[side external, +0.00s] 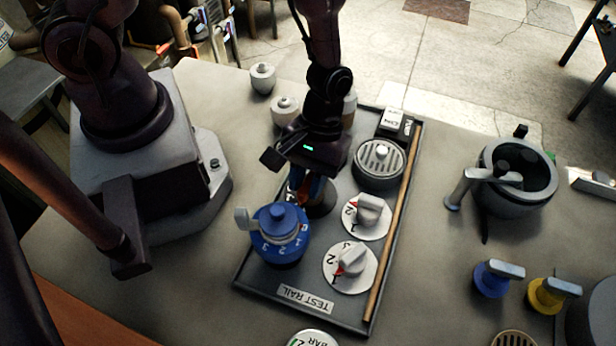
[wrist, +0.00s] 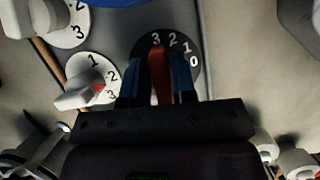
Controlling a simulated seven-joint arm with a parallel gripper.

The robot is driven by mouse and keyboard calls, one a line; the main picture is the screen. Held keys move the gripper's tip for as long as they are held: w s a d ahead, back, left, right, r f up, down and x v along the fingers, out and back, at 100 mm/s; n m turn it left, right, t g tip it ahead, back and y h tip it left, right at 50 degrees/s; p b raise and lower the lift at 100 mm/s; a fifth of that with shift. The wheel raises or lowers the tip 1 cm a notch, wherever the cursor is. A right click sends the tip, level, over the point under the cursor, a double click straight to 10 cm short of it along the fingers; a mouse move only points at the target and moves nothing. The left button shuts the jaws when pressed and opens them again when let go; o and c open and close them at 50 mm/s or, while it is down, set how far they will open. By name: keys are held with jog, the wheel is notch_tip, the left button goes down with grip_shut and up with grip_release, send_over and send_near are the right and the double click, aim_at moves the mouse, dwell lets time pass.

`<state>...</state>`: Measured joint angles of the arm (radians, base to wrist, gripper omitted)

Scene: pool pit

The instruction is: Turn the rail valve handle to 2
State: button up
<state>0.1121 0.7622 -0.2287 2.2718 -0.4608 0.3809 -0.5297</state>
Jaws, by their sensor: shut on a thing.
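The rail valve handle (wrist: 159,72) is an orange-red lever on a dark round dial (wrist: 198,73) with white marks 0, 1, 2 and 3. In the wrist view its far tip appears nearest the 3, just left of the 2. My gripper (wrist: 157,84) is shut on the lever, a blue finger on each side. In the side view my gripper (side external: 303,188) points down over the dark dial (side external: 322,203), and hides most of the lever and its marks.
The dark test rail tray (side external: 262,284) also holds a blue numbered valve (side external: 281,233) close to my gripper, two white dials with grey knobs (side external: 368,210) (side external: 352,260), and a round grille (side external: 381,160). Grey lidded pots (side external: 285,110) stand behind. A grey-rimmed pot (side external: 517,172) stands right.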

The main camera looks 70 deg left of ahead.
jog(key=shift+s+a+m+g+y, duration=0.15)
jog(key=shift+m+y, duration=0.25)
jog(key=shift+m, duration=0.7)
jog(key=shift+w+a+m+g+y, duration=0.15)
jog(key=shift+m+y, duration=0.25)
jog(key=shift+m, duration=0.7)
jog(key=shift+s+d, duration=0.1)
jog(key=o, duration=0.8)
jog(key=shift+c, duration=0.2)
jog(key=v, duration=1.3)
jog(key=shift+m, duration=0.3)
